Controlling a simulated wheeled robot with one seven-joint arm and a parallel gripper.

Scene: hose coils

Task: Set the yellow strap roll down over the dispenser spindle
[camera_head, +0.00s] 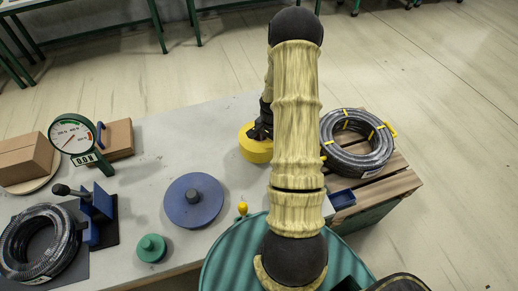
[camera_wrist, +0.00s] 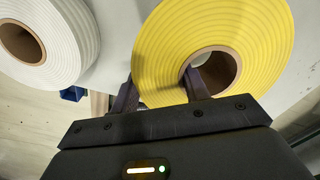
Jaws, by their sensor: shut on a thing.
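The yellow strap roll (camera_head: 255,150) is at the far side of the grey table, partly hidden by my arm. In the wrist view the yellow roll (camera_wrist: 262,38) shows its ringed face and brown core. My gripper (camera_wrist: 160,90) is shut on the roll's wall, one finger inside the core and the other outside the rim. I cannot tell whether the roll touches the table. The dispenser looks to be the blue disc (camera_head: 184,211) with a short grey spindle (camera_head: 193,195) at its middle, bare, nearer me and left of the roll.
A white roll (camera_wrist: 70,45) lies beside the yellow one. A dial gauge (camera_head: 72,134), cartons (camera_head: 25,158), a hose coil (camera_head: 25,262) and a green knob (camera_head: 151,247) stand left. Another hose coil (camera_head: 345,158) lies on a wooden crate (camera_head: 397,183) at right.

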